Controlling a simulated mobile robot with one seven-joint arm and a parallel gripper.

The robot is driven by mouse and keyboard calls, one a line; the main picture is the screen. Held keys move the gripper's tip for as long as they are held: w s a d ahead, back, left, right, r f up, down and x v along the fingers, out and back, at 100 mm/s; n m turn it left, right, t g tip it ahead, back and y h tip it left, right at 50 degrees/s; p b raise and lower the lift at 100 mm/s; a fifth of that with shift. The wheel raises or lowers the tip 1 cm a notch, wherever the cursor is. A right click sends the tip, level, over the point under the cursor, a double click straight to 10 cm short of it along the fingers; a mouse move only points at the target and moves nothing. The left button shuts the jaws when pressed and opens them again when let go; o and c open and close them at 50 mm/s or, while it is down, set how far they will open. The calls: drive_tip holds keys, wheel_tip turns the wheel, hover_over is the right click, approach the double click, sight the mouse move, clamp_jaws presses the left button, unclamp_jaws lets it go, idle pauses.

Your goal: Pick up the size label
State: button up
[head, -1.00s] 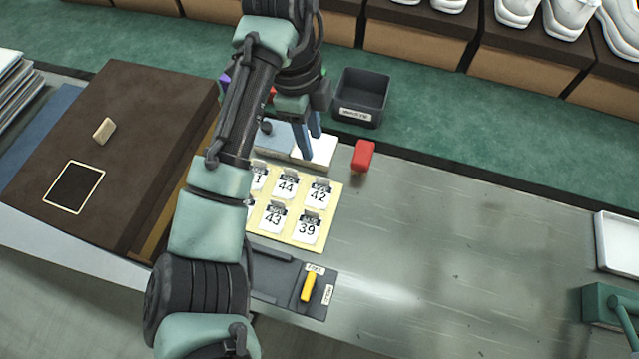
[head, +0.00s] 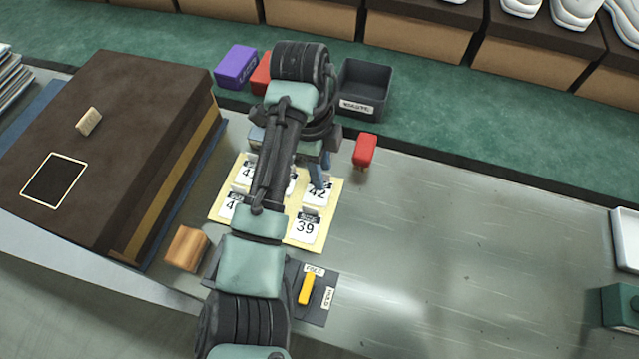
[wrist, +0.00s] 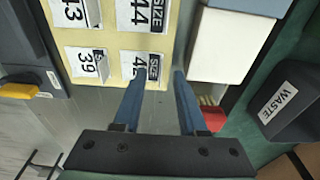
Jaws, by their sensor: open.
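Several white size labels with black headers lie on a pale yellow sheet (head: 332,205). The label 42 (head: 317,196) is at its right edge; the label 39 (head: 304,228) is nearer the front. My gripper (head: 320,178) is over the sheet at label 42, with blue fingers. In the wrist view my gripper (wrist: 158,80) is open and empty, its left fingertip close to label 42 (wrist: 138,66). Labels 44 (wrist: 138,14) and 39 (wrist: 86,64) also show there. My arm hides part of the sheet in the head view. I cannot tell whether the fingers touch the sheet.
A red-topped stamp-like object (head: 364,150) stands right of the sheet, before a dark bin marked WASTE (head: 364,88). A white block (wrist: 225,45) is beside the sheet. A fixture with a yellow lever (head: 306,288) is in front.

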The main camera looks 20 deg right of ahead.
clamp_jaws()
idle(0.4)
wheel_tip(320, 180, up, 10)
drive_tip(key=p, duration=0.4)
drive_tip(key=shift+s, duration=0.1)
idle(0.4)
